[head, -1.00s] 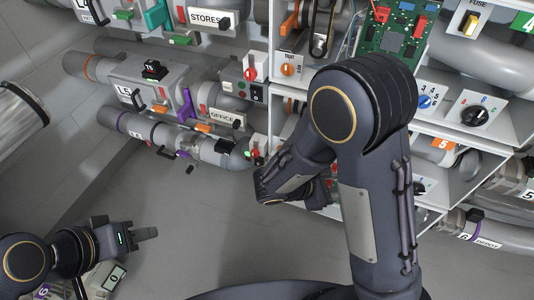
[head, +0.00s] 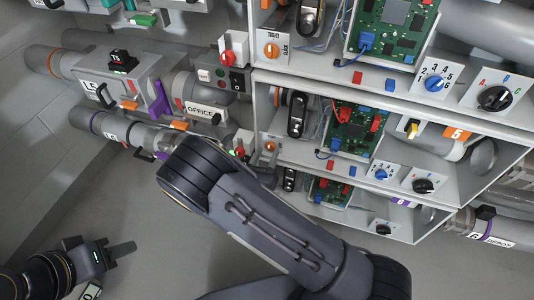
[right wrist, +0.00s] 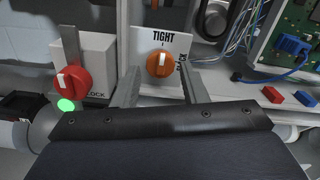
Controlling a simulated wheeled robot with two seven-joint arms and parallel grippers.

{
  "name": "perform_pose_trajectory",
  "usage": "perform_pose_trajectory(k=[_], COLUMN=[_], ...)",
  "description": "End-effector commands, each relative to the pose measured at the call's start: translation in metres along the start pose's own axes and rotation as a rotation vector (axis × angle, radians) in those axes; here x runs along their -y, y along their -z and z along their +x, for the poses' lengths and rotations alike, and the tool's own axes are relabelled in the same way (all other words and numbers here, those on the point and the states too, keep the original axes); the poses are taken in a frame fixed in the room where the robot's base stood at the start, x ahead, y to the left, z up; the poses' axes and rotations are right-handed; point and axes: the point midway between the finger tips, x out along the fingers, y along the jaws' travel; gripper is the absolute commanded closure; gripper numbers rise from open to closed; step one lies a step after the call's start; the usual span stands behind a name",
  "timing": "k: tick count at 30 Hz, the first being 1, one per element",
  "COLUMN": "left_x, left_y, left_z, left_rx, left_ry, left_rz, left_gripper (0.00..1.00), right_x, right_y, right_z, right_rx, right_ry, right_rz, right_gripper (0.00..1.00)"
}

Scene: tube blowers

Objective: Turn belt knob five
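The belt knob of row five is an orange knob (head: 270,147) on a small white plate at the left end of the middle shelf, the row labelled 5. In the right wrist view the orange knob (right wrist: 160,64) has a white mark pointing up toward the word TIGHT. My right gripper (right wrist: 160,80) is open, one finger on each side of the knob; whether they touch it I cannot tell. The right gripper also shows small in the head view (head: 264,160), partly behind my arm. My left gripper (head: 124,249) is low at the left, away from the shelves, its finger gap unclear.
A red knob (right wrist: 70,79) on a box marked LOCK, with a green light, is close left of my right gripper. Red (right wrist: 271,94) and blue blocks and wires lie to the right. A similar orange knob (head: 271,50) is on the shelf above.

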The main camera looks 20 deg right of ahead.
Motion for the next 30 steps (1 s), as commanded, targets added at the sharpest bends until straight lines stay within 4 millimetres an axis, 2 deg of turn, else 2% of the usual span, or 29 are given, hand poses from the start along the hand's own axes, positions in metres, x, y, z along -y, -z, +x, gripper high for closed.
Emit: perform_pose_trajectory(k=[4,13,20,30], left_x=[0.0010,0.0010,0.0010,0.0021], left_y=[-0.0012,-0.0011,-0.0011,-0.0023], left_z=[0.0023,0.0022,0.0022,0.0045], left_rx=[0.000,0.000,0.000,0.000], left_ry=[0.000,0.000,0.000,0.000], left_rz=[0.000,0.000,0.000,0.000], left_gripper=[0.64,0.64,0.64,0.64], right_x=[0.0002,0.0002,0.0002,0.0000], right_y=[0.0004,-0.0001,0.0000,0.0010], right_z=[0.0127,0.0151,0.0149,0.0146], right_rx=[-0.001,-0.001,-0.001,-0.002], right_ry=[0.001,0.000,0.000,0.000], right_rz=[0.001,0.000,0.000,0.046], right_gripper=[0.61,0.61,0.91,0.93])
